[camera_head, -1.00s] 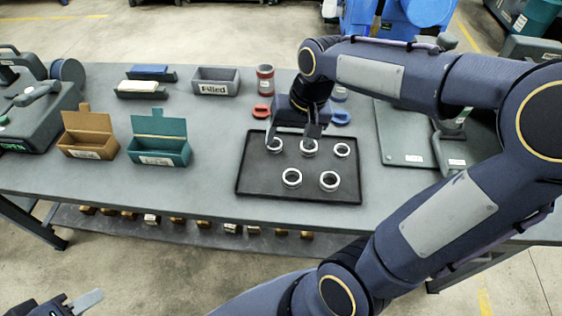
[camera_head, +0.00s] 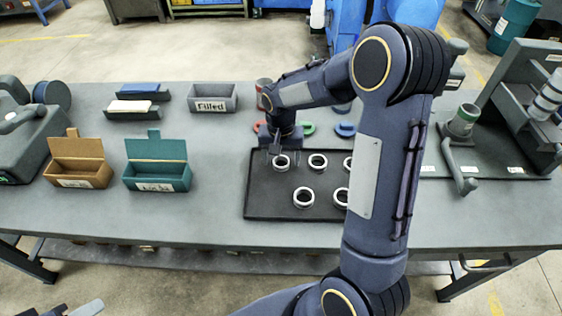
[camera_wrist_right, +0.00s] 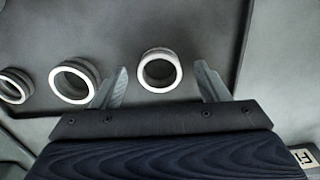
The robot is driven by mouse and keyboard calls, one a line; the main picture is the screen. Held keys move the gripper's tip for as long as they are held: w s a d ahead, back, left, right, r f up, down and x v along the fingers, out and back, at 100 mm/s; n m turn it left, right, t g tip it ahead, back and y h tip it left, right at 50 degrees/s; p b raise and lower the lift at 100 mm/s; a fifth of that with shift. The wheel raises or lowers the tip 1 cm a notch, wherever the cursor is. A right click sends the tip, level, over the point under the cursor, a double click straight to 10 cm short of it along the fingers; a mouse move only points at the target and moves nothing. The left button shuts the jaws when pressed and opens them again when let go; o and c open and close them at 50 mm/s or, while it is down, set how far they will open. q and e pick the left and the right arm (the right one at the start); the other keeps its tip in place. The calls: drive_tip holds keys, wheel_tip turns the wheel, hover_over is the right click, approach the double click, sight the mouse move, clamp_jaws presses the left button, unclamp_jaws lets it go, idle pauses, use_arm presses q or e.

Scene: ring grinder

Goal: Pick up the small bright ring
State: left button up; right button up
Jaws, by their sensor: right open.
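Several small bright rings lie on a black tray (camera_head: 265,195). My right gripper (camera_head: 282,158) points down at the tray's back left corner, at the back left ring (camera_head: 281,169). In the right wrist view this ring (camera_wrist_right: 160,88) shows between the two spread fingertips (camera_wrist_right: 163,72), with a gap on each side. The gripper is open and holds nothing. Its height above the tray is hard to judge. Two more rings show left of the fingers, the nearer one (camera_wrist_right: 75,98) close to the left finger. My left gripper (camera_head: 82,309) shows only partly at the bottom left edge.
A grey "Filled" bin (camera_head: 213,107), a teal box (camera_head: 157,183) and a brown box (camera_head: 78,180) stand left of the tray. A red-and-grey cylinder (camera_head: 262,86) and coloured loops stand behind it. A grey fixture (camera_head: 463,125) is at right. My right arm covers the tray's right side.

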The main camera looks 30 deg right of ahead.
drive_tip(key=shift+f, duration=0.25)
drive_tip(key=c, duration=1.1)
drive_tip(key=shift+r, duration=0.1)
